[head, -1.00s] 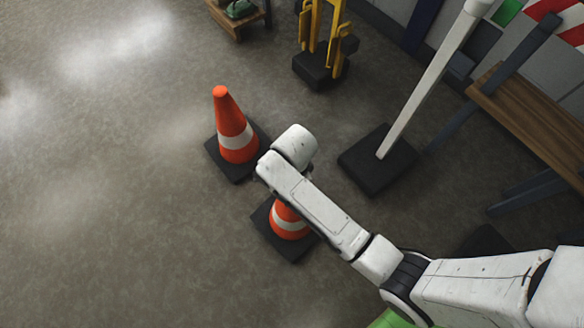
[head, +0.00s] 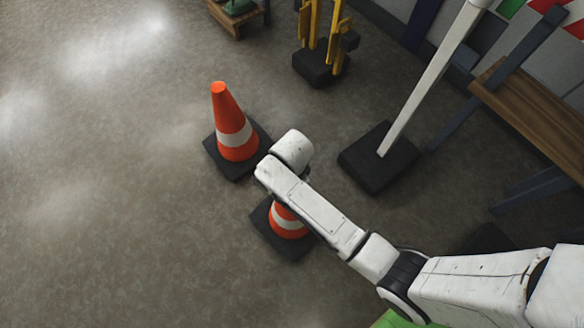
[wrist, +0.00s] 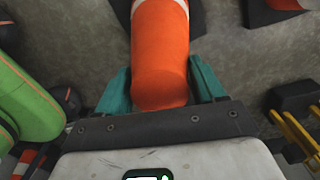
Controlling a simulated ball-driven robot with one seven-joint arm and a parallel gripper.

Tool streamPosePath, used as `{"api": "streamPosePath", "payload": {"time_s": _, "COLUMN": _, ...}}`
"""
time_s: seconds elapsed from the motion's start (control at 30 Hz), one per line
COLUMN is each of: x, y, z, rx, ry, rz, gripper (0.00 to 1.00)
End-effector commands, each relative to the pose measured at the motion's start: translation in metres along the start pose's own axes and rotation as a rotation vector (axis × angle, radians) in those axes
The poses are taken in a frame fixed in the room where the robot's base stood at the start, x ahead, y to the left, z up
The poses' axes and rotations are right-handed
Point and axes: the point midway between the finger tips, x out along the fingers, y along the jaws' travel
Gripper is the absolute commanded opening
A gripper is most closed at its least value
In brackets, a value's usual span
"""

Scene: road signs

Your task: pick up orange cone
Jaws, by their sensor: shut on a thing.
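An orange cone (head: 288,222) with a white band stands on a dark square base beneath my arm in the head view; its top is hidden by my arm. In the wrist view the cone (wrist: 160,50) fills the upper middle, its blunt orange tip towards me. My gripper (wrist: 160,86) has its teal fingers on both sides of the cone near the tip, shut on it. In the head view the fingers are hidden under my white wrist. The base looks to be on the floor.
A second orange cone (head: 236,135) stands free, just up and left of the held one. A white post on a black base (head: 376,165), a yellow stand (head: 320,65) and a wooden bench (head: 530,110) are to the right and back. The floor at left is clear.

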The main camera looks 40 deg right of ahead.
Motion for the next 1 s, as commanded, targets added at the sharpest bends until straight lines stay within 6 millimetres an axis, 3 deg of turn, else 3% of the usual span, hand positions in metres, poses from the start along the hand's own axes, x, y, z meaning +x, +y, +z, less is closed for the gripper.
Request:
{"api": "streamPosePath", "payload": {"time_s": 0.07, "x": 0.0001, "y": 0.0003, "z": 0.0, "rx": 0.0, "ry": 0.0, "rz": 0.001, "gripper": 0.52}}
{"api": "streamPosePath", "payload": {"time_s": 0.6, "x": 0.0002, "y": 0.0006, "z": -0.0001, "rx": 0.0, "ry": 0.0, "rz": 0.002, "gripper": 0.0}}
{"api": "streamPosePath", "payload": {"time_s": 1.0, "x": -0.0017, "y": -0.0007, "z": 0.0001, "rx": 0.0, "ry": 0.0, "rz": -0.001, "gripper": 0.0}}
